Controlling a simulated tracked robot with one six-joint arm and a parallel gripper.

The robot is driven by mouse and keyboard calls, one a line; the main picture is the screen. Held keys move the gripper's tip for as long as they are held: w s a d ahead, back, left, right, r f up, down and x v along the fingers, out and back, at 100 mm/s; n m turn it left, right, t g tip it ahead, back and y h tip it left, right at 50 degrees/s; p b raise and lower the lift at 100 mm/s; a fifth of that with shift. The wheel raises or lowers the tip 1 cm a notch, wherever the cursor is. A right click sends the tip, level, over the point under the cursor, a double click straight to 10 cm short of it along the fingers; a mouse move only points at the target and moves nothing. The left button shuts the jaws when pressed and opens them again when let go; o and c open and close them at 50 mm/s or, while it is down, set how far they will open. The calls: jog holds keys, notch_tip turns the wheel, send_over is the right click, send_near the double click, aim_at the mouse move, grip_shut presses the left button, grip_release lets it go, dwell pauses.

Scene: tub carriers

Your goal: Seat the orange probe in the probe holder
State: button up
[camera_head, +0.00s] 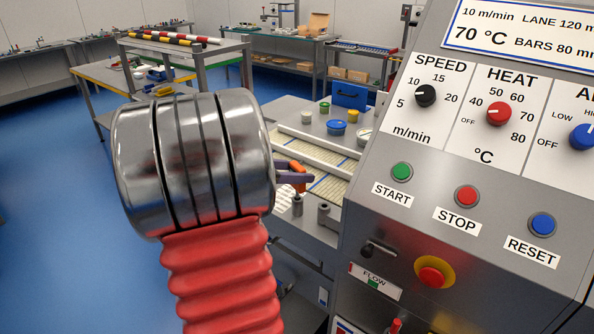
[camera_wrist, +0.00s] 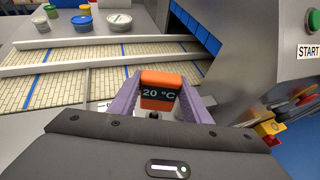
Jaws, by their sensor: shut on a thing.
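The orange probe (camera_wrist: 161,80), with a dark face reading 20 °C, sits between the two purple fingers of my gripper (camera_wrist: 160,98) in the wrist view. My gripper is shut on it, above the near edge of the belt lane. The probe's lower end is mostly hidden by my gripper. In the head view only a bit of orange (camera_head: 299,187) and the purple fingers (camera_head: 296,175) show past my arm. Two small grey posts (camera_head: 297,205) (camera_head: 324,213) stand on the machine's near edge just below. I cannot tell whether either is the probe holder.
The pale slatted belt (camera_head: 330,187) has white rails and blue bars. A control panel (camera_head: 470,170) with knobs and buttons stands close on the right. Round tubs with coloured lids (camera_head: 336,127) and a blue box (camera_head: 348,95) stand behind. Blue floor on the left is clear.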

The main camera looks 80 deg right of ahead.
jog(key=shift+f, duration=0.65)
jog(key=o, duration=1.3)
jog(key=shift+c, duration=0.2)
jog(key=v, duration=1.3)
jog(key=shift+w+a, duration=0.3)
